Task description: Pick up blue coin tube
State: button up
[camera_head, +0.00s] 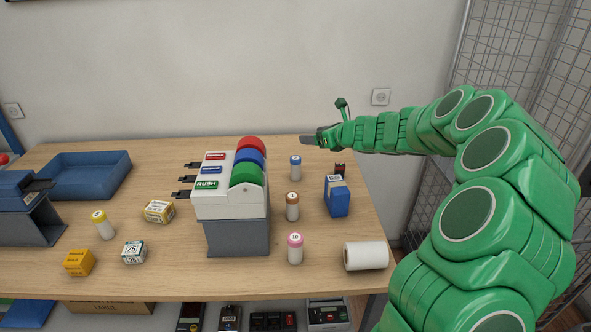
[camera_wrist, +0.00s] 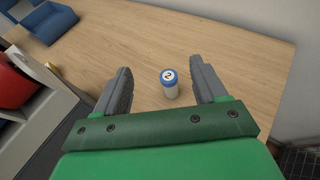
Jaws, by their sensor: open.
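The blue coin tube (camera_head: 295,168) is a small white upright cylinder with a blue cap, standing on the table at the back, right of the tape dispenser with coloured rolls. In the wrist view the blue coin tube (camera_wrist: 170,84) stands beyond and between the spread fingers, nearer the right one, with no visible contact. My gripper (camera_head: 308,140) is above the back of the table, a little behind and right of the tube in the head view. In the wrist view my gripper (camera_wrist: 160,82) is open and empty.
A brown-capped tube (camera_head: 292,207) and a pink-capped tube (camera_head: 295,249) stand in front. A blue box (camera_head: 337,197) and a dark red small item (camera_head: 340,170) are to the right. The dispenser (camera_head: 232,205) stands left. A paper roll (camera_head: 366,256) lies front right. A blue tray (camera_head: 88,175) is back left.

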send_near(297, 159)
jog(key=shift+x, duration=6.25)
jog(key=c, duration=1.2)
jog(key=shift+d+r, duration=0.1)
jog(key=shift+r, duration=0.35)
notch_tip(297, 159, up, 3)
jog(key=shift+f, duration=0.15)
jog(key=shift+s+d+r, duration=0.25)
jog(key=shift+s+r, duration=1.3)
jog(key=shift+s, duration=0.75)
jog(key=shift+s+d+r, duration=0.25)
jog(key=shift+s+r, duration=1.35)
jog(key=shift+s, duration=0.75)
jog(key=shift+s+d+r, duration=0.3)
jog(key=shift+s+r, duration=1.25)
jog(key=shift+s, duration=0.75)
